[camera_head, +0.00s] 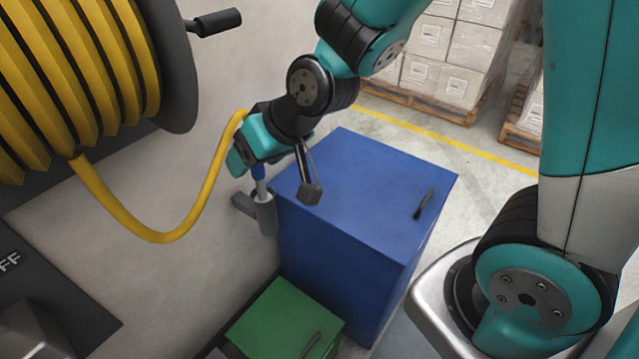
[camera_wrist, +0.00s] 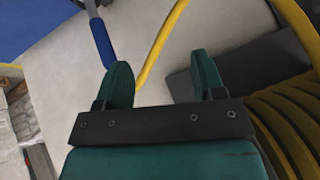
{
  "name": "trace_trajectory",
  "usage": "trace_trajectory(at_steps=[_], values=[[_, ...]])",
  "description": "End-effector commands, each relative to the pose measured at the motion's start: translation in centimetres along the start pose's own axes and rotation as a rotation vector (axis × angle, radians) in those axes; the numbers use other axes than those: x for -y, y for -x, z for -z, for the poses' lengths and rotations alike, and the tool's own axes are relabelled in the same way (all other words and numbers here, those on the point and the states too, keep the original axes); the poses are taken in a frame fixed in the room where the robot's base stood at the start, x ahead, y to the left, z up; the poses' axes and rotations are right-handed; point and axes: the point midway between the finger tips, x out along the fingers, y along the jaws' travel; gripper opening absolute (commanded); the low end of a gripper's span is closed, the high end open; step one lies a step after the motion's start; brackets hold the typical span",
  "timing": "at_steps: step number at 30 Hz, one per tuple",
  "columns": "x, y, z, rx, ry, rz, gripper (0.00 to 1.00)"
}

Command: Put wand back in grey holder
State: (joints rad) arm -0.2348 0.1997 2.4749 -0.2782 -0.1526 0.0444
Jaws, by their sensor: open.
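The wand (camera_head: 258,173) has a blue grip and a pale shaft. It stands nearly upright with its lower end inside the grey holder (camera_head: 266,218), a tube on a wall bracket beside the blue cabinet. My gripper (camera_head: 243,158) is just above the blue grip, and its jaws hide the wand's top. In the wrist view my gripper (camera_wrist: 164,78) is open. The wand's blue grip (camera_wrist: 101,42) shows there beyond the left finger, which hides its near end. The yellow hose (camera_head: 205,195) rises to my gripper; in the wrist view it crosses between the fingers.
The hose reel (camera_head: 170,60) with its black handle is on the wall at left. A blue cabinet (camera_head: 370,190) stands right beside the holder, with a green box (camera_head: 285,325) in front. Wrapped pallets (camera_head: 450,60) stand behind. Floor is free past the cabinet.

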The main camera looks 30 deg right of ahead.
Motion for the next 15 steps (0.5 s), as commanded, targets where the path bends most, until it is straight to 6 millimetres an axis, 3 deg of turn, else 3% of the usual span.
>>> trace_trajectory(at_steps=[3,9,15], values=[[3.2,4.9,-2.5,0.148,0.068,0.067,0.63],[6.2,11.7,-7.5,0.375,0.201,0.132,0.63],[6.8,14.9,-10.2,0.484,0.274,0.148,0.63]])
